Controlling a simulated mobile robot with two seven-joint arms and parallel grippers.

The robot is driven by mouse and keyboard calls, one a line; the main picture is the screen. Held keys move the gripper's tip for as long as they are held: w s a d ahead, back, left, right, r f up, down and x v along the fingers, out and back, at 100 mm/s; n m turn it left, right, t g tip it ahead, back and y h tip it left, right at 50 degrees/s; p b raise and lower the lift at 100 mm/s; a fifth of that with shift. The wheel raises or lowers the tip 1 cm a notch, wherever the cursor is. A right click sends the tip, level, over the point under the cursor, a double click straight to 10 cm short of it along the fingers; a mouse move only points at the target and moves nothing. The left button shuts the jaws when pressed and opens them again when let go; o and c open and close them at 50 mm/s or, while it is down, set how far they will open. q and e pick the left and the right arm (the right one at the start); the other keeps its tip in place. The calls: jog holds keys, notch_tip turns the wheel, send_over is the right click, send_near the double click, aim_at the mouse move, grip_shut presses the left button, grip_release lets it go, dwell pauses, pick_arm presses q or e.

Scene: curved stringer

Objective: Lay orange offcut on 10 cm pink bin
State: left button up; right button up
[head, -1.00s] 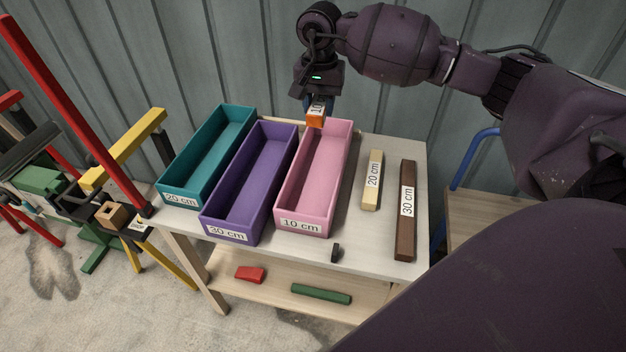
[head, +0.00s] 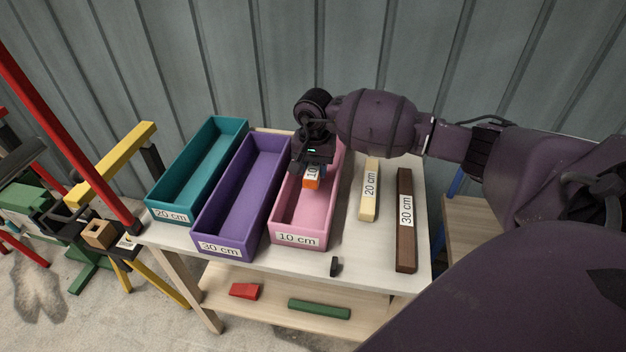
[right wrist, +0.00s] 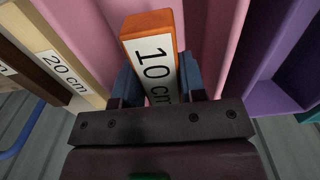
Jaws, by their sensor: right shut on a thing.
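The orange offcut (head: 311,182) carries a white label that reads 10 cm in the right wrist view (right wrist: 150,50). My right gripper (head: 312,168) is shut on it; the blue fingers (right wrist: 160,80) sit on both sides of the offcut. The gripper and offcut are over the pink bin (head: 297,240), which is labelled 10 cm. The gripper hides the far part of the bin. I cannot tell how high the offcut is above the bin floor. The visible bin floor looks empty. My left gripper is not in view.
The purple 30 cm bin (head: 228,245) and the teal 20 cm bin (head: 168,214) stand to the left. A pale 20 cm piece (head: 369,190) and a brown 30 cm piece (head: 405,225) lie to the right. A small dark piece (head: 335,266) lies near the front edge.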

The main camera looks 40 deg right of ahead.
jog(key=shift+f, duration=0.25)
notch_tip(320, 180, down, 4)
jog(key=shift+r+b, duration=0.1)
jog(key=shift+b, duration=0.25)
jog(key=shift+r, duration=0.1)
jog(key=shift+f, duration=0.2)
jog(key=o, duration=0.9)
